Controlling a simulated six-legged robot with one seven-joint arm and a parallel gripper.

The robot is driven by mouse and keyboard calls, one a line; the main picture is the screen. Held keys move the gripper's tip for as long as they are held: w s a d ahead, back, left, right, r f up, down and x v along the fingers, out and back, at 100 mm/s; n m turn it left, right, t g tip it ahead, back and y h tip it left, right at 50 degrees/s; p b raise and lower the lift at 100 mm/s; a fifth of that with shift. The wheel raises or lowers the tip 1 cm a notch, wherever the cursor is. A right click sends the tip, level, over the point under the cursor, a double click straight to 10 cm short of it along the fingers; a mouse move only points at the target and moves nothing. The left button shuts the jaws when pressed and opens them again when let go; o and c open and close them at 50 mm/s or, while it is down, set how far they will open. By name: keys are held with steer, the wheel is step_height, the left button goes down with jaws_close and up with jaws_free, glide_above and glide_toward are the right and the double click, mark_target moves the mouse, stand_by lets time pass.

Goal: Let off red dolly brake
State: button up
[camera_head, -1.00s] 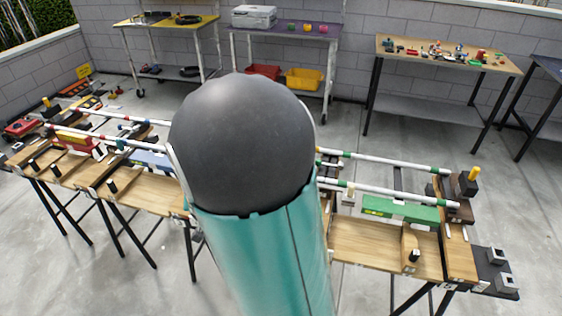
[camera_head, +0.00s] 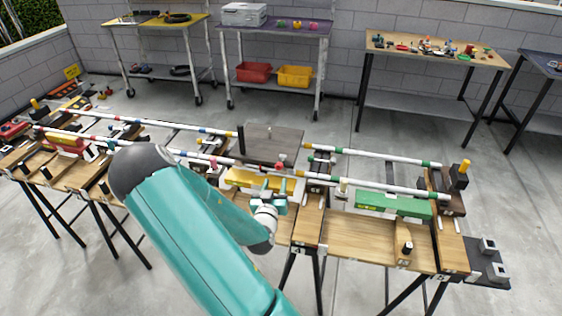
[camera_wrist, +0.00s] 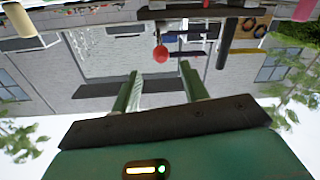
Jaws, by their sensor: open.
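A red block with a yellow top (camera_head: 66,144) sits between the white rails at the left of the bench in the head view; I cannot make out a brake on it. My gripper (camera_head: 281,190) is well to its right, over the bench by a yellow block (camera_head: 248,180). A small red knob (camera_head: 280,166) stands just behind my gripper. In the wrist view my gripper (camera_wrist: 160,72) shows two green fingers apart with nothing between them. A round red knob (camera_wrist: 160,53) appears beyond the fingertips, and the scene there is upside down.
White rails (camera_head: 372,186) with coloured bands run along the bench. A green block (camera_head: 394,205) sits at right, and a dark panel (camera_head: 258,145) stands behind the gripper. A yellow-black post (camera_head: 460,173) rises at the right end. Tables (camera_head: 440,50) stand behind across clear floor.

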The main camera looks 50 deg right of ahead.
steer(key=x, duration=1.2)
steer(key=shift+w+d, duration=0.1)
steer(key=shift+d, duration=0.05)
jaws_close()
